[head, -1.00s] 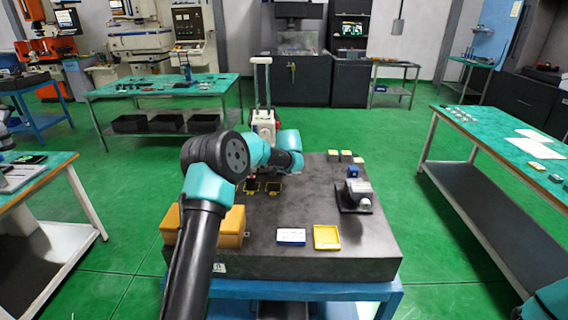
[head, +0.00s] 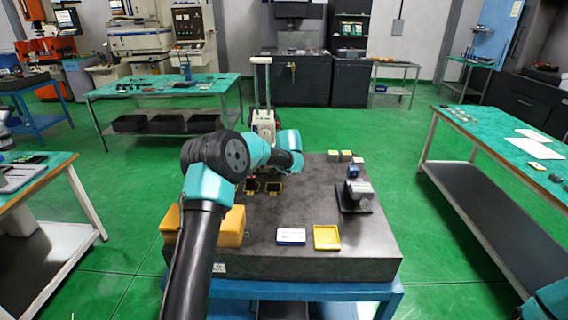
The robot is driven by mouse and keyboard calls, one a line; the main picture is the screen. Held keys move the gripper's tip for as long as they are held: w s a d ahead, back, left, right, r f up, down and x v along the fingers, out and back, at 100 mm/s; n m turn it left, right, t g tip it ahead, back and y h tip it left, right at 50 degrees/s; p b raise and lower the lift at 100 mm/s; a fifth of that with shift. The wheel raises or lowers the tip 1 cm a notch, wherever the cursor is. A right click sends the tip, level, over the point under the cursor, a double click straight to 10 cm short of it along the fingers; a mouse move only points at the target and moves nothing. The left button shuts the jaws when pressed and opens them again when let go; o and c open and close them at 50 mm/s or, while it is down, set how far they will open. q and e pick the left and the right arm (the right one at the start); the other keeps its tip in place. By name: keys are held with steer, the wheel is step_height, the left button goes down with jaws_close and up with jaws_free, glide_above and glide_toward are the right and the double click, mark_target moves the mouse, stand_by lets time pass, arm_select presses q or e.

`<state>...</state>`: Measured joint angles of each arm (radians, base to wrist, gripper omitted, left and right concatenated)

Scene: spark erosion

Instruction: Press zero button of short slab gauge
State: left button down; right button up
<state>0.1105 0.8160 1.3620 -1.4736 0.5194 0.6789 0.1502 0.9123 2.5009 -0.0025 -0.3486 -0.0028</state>
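A dark granite slab (head: 300,256) rests on a blue stand. A device with a blue top and a grey body on a black base (head: 355,196) stands on the slab's right side. Two small dark devices with yellow edges, one on the left (head: 251,187) and one on the right (head: 273,187), lie close to my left arm. I cannot tell which of these is the short slab gauge, and no zero button can be made out. My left arm reaches over the slab's left part; its gripper fingers do not show. Only a teal piece of my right arm shows at the bottom right corner.
A white-and-blue case (head: 291,236) and a yellow tray (head: 326,237) lie at the slab's front. An orange box (head: 232,228) stands at its left edge, partly behind my arm. Several small blocks (head: 346,156) sit at the back right. The slab's middle is clear.

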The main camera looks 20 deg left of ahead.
arm_select(q)
steer(key=shift+f, duration=0.1)
steer(key=shift+f, duration=0.35)
stand_by(0.3)
steer(key=shift+r, duration=0.55)
steer(key=shift+r, duration=2.9)
